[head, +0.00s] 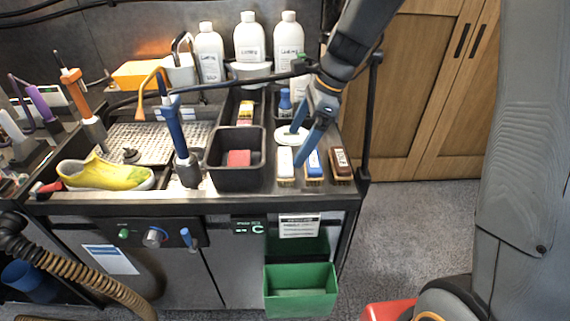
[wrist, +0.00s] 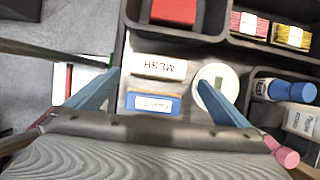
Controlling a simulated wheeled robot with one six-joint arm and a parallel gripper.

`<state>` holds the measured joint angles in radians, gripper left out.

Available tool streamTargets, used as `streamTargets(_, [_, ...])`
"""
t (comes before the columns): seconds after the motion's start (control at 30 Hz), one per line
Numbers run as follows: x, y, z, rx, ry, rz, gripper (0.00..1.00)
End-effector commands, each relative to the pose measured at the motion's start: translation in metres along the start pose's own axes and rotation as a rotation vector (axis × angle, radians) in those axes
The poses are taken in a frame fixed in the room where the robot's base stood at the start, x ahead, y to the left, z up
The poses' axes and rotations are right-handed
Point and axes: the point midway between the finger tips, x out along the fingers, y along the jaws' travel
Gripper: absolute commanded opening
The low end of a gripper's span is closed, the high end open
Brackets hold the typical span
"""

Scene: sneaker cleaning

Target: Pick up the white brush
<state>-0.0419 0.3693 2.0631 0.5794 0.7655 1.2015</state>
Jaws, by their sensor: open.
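The white brush (head: 285,166) lies at the front right of the bench, leftmost in a row with a blue brush (head: 314,166) and a brown brush (head: 341,163). My gripper (head: 299,145) is open and empty above the brushes. In the wrist view its blue fingers are spread to either side of the white and blue brushes, with my gripper (wrist: 158,78) centred near the white one. Contact cannot be told.
A round white lid-like piece (head: 288,136) sits just behind the white brush, close to one finger. A black bin (head: 236,180) with a red block stands to the left. White bottles (head: 249,40) stand at the back. A yellow shoe (head: 105,174) lies far left.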

Motion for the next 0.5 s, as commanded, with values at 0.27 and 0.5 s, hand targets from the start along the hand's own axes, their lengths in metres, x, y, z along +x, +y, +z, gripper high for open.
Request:
streamTargets(0.27, [0.026, 0.000, 0.002, 0.014, -0.003, 0.003, 1.00])
streamTargets(0.5, [0.056, 0.005, 0.009, 0.013, -0.002, 0.005, 1.00])
